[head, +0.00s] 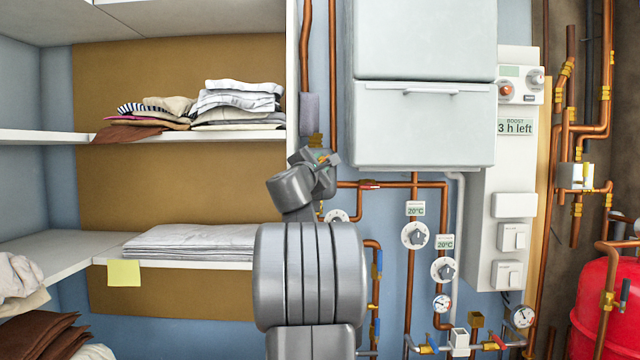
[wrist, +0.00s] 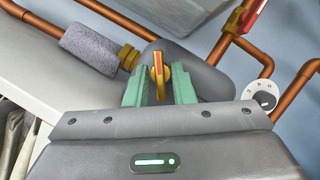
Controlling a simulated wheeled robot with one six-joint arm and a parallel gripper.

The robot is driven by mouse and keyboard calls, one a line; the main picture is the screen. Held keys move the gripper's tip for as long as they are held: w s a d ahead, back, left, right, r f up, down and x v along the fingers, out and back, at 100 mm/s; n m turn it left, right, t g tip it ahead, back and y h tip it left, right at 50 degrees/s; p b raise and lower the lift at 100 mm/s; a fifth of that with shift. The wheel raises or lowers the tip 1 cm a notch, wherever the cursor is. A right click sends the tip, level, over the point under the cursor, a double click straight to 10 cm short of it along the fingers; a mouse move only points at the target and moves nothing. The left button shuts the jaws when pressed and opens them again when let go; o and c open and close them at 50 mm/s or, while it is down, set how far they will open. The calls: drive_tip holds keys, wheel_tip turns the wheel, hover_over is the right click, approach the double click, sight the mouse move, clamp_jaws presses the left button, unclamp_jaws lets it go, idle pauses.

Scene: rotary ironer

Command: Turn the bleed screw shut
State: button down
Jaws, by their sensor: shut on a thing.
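The bleed screw (wrist: 159,76) appears to be the small brass-yellow piece with a red stripe in the wrist view. It stands between the two green fingers of my gripper (wrist: 158,85), in front of a grey rounded body. My gripper is shut on it. The lower end of the screw is hidden by the gripper body. In the head view my gripper (head: 325,161) is at the pipes right of the shelf's edge, and the screw is too small and covered to make out clearly.
A grey sleeved pipe (wrist: 92,51) with a brass fitting lies left of the fingers. A white dial (wrist: 257,97) and copper pipes are close on the right. In the head view a white boiler (head: 425,125) hangs to the right, and shelves with folded laundry (head: 190,241) are left.

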drive_tip(key=shift+d+f+n+t+y+b, duration=0.1)
drive_tip(key=shift+n+t+y+b, duration=0.6)
drive_tip(key=shift+n+b, duration=1.3)
drive_tip(key=shift+d+f+n+t+y+b, duration=0.15)
drive_tip(key=shift+n+t+y+b, duration=0.15)
drive_tip(key=shift+n+y+b, duration=1.25)
drive_tip(key=shift+a+f+n+t+y+b, duration=0.1)
drive_tip(key=shift+n+t+y+b, duration=0.35)
drive_tip(key=shift+n+b, duration=2)
drive_tip(key=shift+d+r+n+y+b, duration=0.15)
drive_tip(key=shift+n+y+b, duration=0.45)
drive_tip(key=shift+n, duration=1.1)
drive_tip(key=c, duration=1.5)
unclamp_jaws()
